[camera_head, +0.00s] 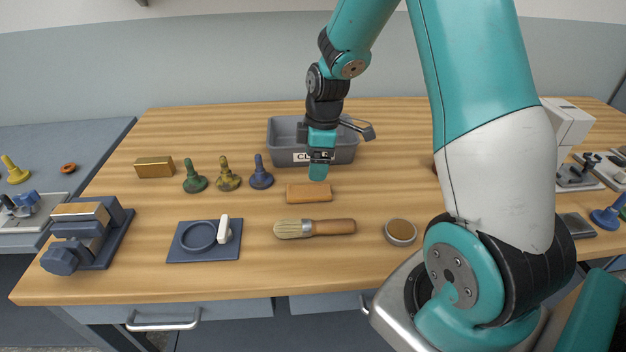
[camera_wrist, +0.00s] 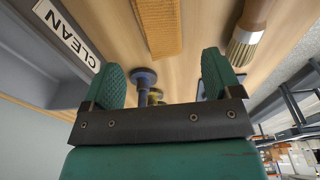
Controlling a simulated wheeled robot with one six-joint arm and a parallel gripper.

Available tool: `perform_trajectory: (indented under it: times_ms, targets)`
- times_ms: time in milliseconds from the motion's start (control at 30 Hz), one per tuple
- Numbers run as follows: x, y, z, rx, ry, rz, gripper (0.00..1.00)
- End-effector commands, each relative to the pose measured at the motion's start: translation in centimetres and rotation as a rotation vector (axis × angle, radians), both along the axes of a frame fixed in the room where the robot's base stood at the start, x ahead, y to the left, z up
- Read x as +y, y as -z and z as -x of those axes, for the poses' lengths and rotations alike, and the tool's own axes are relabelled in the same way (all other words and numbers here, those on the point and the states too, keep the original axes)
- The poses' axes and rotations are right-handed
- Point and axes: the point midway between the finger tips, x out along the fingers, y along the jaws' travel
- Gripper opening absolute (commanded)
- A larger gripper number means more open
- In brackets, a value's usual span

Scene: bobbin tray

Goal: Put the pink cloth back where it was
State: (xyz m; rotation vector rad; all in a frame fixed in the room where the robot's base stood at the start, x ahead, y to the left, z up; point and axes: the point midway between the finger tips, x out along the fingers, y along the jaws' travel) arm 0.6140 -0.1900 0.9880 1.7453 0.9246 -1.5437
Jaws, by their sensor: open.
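I see no pink cloth in either view. A grey bin (camera_head: 284,155) labelled CLEAN stands at the back middle of the table, and its wall also shows at the left of the wrist view (camera_wrist: 60,62). Most of the bin's inside is hidden from the head view by its front wall and my arm. My gripper (camera_head: 319,172) is just in front of the bin, above the table behind an orange block (camera_head: 309,192). In the wrist view its two green fingers (camera_wrist: 165,78) are apart with nothing held between them.
Green (camera_head: 194,178), yellow (camera_head: 228,176) and blue (camera_head: 261,175) bobbin-like pieces stand left of my gripper, near a brass block (camera_head: 154,167). A brush (camera_head: 315,228), a round tin (camera_head: 400,232), a blue plate with a ring (camera_head: 185,250) and a vise-like device (camera_head: 88,237) lie nearer the front.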

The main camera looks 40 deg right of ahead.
Motion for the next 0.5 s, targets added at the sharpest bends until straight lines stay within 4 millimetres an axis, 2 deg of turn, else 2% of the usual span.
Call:
perform_trajectory:
  times_ms: [100,233,300,367,467,500]
  targets:
    - [-0.3,-2.2,0.1,-0.005,0.002,0.002,0.84]
    - [-0.4,-3.6,0.2,-0.002,0.001,0.001,0.84]
    - [0.3,-4.4,0.4,-0.004,0.004,-0.005,0.84]
    - [2.1,-5.5,0.8,-0.008,0.019,-0.020,0.84]
    - [7.5,-8.4,2.9,-0.014,0.070,-0.070,0.84]
    - [10.2,-9.7,4.3,-0.010,0.099,-0.097,0.84]
